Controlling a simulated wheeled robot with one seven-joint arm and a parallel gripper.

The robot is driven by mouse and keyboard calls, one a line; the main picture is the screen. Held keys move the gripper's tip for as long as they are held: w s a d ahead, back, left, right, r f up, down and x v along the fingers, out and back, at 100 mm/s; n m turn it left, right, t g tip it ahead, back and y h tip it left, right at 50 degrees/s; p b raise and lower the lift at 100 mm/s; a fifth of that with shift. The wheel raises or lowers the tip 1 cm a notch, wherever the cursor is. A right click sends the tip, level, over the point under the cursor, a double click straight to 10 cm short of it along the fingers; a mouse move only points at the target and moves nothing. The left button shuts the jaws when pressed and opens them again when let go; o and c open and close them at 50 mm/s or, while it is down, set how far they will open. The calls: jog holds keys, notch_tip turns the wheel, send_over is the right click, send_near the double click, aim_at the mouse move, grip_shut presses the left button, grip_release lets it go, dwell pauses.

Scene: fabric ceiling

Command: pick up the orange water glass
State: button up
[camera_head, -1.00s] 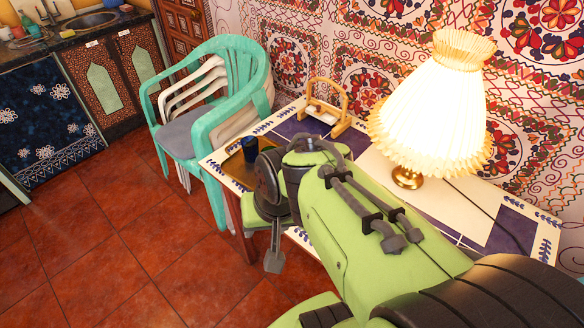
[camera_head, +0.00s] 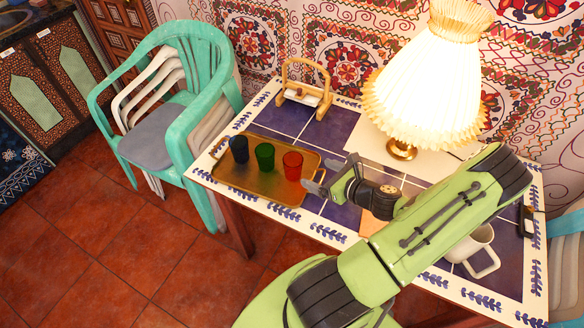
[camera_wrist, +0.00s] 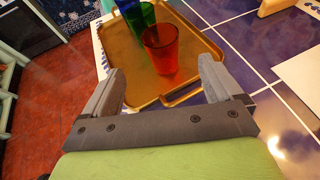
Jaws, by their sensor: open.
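The orange glass (camera_head: 292,165) looks red-orange and stands upright at the right end of a brass tray (camera_head: 262,188) on the tiled table. In the wrist view the orange glass (camera_wrist: 161,48) is ahead of my gripper (camera_wrist: 165,85), roughly centred between the fingers but beyond their tips. My gripper (camera_head: 318,187) is open and empty, just right of the glass and apart from it. A green glass (camera_head: 264,156) and a blue glass (camera_head: 239,148) stand in a row to its left on the same tray.
A lit lamp (camera_head: 430,85) stands behind my arm. A wooden napkin holder (camera_head: 305,92) is at the table's back, a white mug (camera_head: 474,250) at the right. Green plastic chairs (camera_head: 170,110) stand close to the table's left side.

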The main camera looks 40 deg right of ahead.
send_near(287, 159)
jog(key=shift+w+a+f, duration=0.1)
jog(key=shift+w+f, duration=0.45)
jog(key=shift+w, duration=0.1)
jog(key=b+x, duration=0.1)
jog(key=x, duration=0.5)
jog(key=shift+r, duration=0.25)
jog(key=shift+c, duration=0.5)
jog(key=c, duration=1)
